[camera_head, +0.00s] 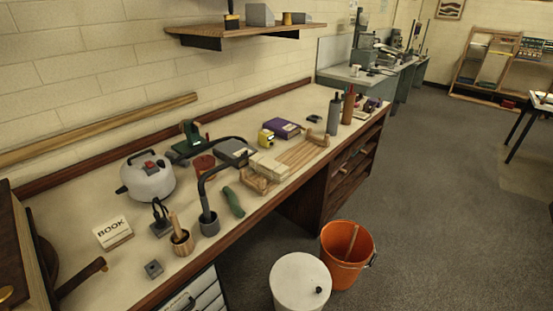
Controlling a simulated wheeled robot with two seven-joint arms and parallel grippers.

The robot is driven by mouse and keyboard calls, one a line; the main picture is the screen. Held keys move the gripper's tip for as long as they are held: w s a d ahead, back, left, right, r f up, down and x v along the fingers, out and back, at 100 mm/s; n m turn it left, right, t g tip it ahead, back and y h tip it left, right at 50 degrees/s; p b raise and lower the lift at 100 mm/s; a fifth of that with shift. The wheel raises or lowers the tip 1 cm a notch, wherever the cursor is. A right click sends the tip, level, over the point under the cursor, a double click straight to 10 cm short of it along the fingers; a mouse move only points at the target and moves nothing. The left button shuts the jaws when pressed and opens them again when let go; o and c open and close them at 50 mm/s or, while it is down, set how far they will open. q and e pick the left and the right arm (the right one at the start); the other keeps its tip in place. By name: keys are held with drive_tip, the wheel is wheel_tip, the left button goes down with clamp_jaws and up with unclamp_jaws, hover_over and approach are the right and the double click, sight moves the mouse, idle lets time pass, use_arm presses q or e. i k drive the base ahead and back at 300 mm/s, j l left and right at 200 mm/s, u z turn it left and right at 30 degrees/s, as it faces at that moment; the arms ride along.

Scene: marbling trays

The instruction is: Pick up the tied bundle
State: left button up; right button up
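No tied bundle can be made out for certain. A pale, cream-coloured stacked block (268,166) lies on the long workbench (85,225), at the near left end of a slatted wooden rack (303,155). It may be the bundle, but it is too small to tell whether a tie runs round it. Neither of my grippers shows in the head view.
A grey curved-neck tool (209,222), a green-handled object (233,202) and a purple box (282,128) crowd around the rack. A white rounded pot (148,180) stands further left. An orange bucket (345,262) and a white bin (299,285) stand on the floor before the bench.

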sight(270, 168)
drive_tip(key=i+l, duration=0.2)
drive_tip(key=l, duration=0.15)
drive_tip(key=i+l+u, duration=0.1)
drive_tip(key=i+l, duration=0.15)
drive_tip(key=i+l+u, duration=0.1)
drive_tip(key=l, duration=0.35)
drive_tip(key=i+l, duration=0.3)
drive_tip(key=i+l+u, duration=0.1)
drive_tip(key=l, duration=0.3)
drive_tip(key=i+l, duration=0.25)
drive_tip(key=l, duration=0.15)
drive_tip(key=i+l+u, duration=0.1)
drive_tip(key=l, duration=0.25)
drive_tip(key=i, duration=0.1)
